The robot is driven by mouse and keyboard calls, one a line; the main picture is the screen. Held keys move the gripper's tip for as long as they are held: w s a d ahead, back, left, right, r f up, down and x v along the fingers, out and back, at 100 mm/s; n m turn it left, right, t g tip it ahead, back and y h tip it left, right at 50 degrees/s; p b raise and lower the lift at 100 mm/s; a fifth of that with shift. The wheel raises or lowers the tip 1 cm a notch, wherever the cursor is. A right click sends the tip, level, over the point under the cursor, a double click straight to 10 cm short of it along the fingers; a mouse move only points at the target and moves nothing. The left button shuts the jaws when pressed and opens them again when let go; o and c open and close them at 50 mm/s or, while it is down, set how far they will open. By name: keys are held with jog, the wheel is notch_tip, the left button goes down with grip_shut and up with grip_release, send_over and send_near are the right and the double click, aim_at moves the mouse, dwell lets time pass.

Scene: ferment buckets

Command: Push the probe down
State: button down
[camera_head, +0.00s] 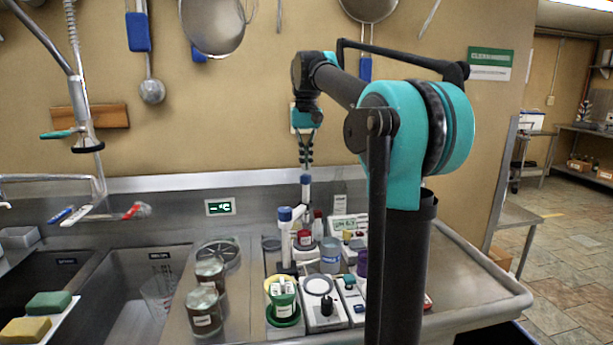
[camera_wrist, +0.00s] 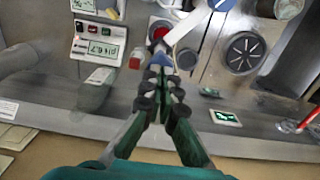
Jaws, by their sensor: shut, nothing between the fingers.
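My gripper (camera_head: 306,165) is shut and empty, pointing down, with its fingertips just above a blue-capped upright (camera_head: 306,179) behind the counter items. In the wrist view my fingertips (camera_wrist: 160,72) are close together, and a blue cap (camera_wrist: 164,60) shows just beyond them. I cannot tell whether they touch it. I cannot tell for certain which upright is the probe. Their lower ends are partly hidden.
A green and yellow cup (camera_head: 283,312) stands in front. A pH meter (camera_head: 345,226) is at the back right, and lidded jars (camera_head: 205,312) are at the left. The sink (camera_head: 135,300) lies further left. The steel counter is clear at the right.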

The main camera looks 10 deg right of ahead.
aim_at(306, 175)
jog(key=shift+f, duration=0.8)
jog(key=shift+f, duration=2.8)
jog(key=shift+r, duration=2.55)
